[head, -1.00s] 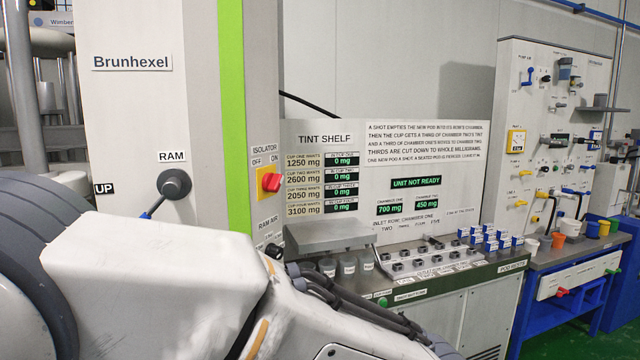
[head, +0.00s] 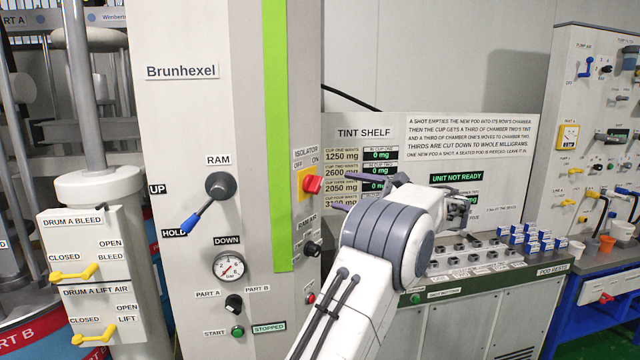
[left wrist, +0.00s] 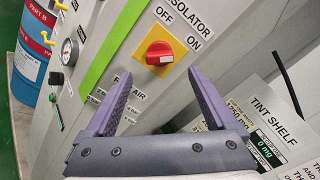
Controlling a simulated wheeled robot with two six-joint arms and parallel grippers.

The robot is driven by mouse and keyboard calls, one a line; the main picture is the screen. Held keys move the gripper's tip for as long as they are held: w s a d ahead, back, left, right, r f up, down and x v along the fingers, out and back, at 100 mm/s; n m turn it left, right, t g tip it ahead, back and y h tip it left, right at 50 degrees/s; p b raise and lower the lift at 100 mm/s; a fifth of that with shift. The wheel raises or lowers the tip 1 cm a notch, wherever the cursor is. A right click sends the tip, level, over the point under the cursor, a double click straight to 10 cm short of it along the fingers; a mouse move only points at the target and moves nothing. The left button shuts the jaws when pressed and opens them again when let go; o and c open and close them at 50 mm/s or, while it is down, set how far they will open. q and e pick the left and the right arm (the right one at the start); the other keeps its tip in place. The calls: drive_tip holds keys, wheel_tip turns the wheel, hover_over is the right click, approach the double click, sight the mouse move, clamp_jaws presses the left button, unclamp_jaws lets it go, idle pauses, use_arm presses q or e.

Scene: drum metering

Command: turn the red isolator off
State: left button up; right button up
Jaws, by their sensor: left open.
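The red isolator (head: 312,184) is a red knob on a yellow plate, on the column's right-hand face. In the left wrist view the isolator (left wrist: 159,55) is centred near the top, with OFF above it and ON to its right. Its bar lies roughly across the picture; which label it points at is hard to tell. My left gripper (head: 334,192) is open, its purple fingers reaching toward the knob from the right. In the left wrist view the gripper (left wrist: 160,77) has its fingertips spread below and either side of the knob, apparently not touching it. My right gripper is not seen.
Below the isolator is a black RAM AIR knob (head: 312,248). The RAM lever (head: 205,205) and a gauge (head: 229,266) are on the column's front. The tint shelf sign (head: 362,133) and a bench with pod blocks (head: 520,235) stand to the right.

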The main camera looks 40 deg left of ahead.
sight(321, 187)
use_arm(q)
drive_tip(key=a, duration=0.2)
drive_tip(key=a+p, duration=0.1)
drive_tip(key=a, duration=0.2)
drive_tip(key=a+p, duration=0.1)
drive_tip(key=a, duration=0.1)
drive_tip(key=shift+s+a+r, duration=0.15)
drive_tip(key=shift+s, duration=0.15)
drive_tip(key=shift+a, duration=0.55)
drive_tip(key=c, duration=1.4)
drive_tip(key=shift+f, duration=0.2)
